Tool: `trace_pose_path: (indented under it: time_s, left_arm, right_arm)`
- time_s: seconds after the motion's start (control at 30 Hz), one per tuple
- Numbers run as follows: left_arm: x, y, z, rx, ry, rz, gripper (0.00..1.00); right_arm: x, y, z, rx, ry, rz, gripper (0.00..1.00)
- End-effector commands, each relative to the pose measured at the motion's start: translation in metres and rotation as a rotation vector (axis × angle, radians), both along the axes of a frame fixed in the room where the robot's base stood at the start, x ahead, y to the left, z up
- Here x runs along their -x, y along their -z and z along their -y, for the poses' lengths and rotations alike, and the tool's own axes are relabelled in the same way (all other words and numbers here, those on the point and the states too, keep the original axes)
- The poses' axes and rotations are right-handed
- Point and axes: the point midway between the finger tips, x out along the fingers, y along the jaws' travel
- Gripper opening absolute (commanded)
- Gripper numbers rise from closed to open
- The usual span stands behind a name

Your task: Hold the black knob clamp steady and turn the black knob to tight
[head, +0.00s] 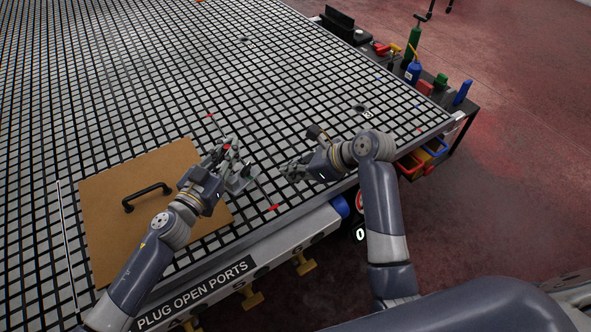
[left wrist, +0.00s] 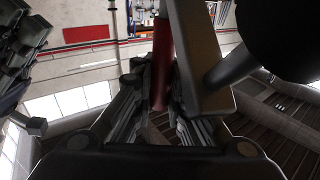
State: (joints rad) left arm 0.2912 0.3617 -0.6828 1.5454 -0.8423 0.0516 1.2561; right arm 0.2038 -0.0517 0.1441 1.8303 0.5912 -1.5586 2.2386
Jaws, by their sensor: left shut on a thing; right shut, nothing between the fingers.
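The clamp (head: 240,183) is a small grey metal piece near the front edge of the grid table, beside the brown board, with a bit of red at its top. My left gripper (head: 226,158) is shut on it and partly covers it. In the left wrist view a red post (left wrist: 162,55) stands between the fingers (left wrist: 160,115), beside a tan bar (left wrist: 196,50). A large black round part, likely the black knob (left wrist: 285,35), joins a grey rod there; I cannot make the knob out in the head view. My right gripper (head: 285,172) is shut and empty, right of the clamp and apart from it.
The brown board (head: 105,205) with a black handle (head: 147,196) lies on the grid table (head: 330,70) at left. Red marks lie near the clamp. A side cart (head: 455,105) with bottles and tools stands at right. The table's far area is mostly clear.

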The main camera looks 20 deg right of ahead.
Motion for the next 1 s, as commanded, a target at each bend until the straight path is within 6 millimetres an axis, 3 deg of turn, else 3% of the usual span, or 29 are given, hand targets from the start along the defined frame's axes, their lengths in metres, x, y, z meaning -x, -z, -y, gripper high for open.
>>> trace_pose_path:
  time_s: [0.4, 0.43, 0.53, 1.0]
  left_arm:
    - [0.0005, 0.0016, -0.0001, -0.002, 0.0, -0.002, 0.0]
    - [0.0004, 0.0016, -0.0001, -0.002, 0.0, -0.002, 0.14]
    - [0.0003, 0.0014, -0.0001, -0.001, 0.0, -0.002, 0.37]
    - [0.0079, 0.0016, -0.0068, -0.001, -0.001, -0.002, 0.37]
  right_arm:
    - [0.0053, -0.007, 0.0058, 0.001, 0.0, -0.001, 0.0]
    - [0.0053, -0.007, 0.0058, 0.001, 0.0, -0.001, 0.0]
    - [0.0052, -0.0069, 0.0058, 0.001, 0.0, -0.001, 0.0]
    - [0.005, -0.0071, 0.0056, 0.001, 0.0, -0.001, 0.0]
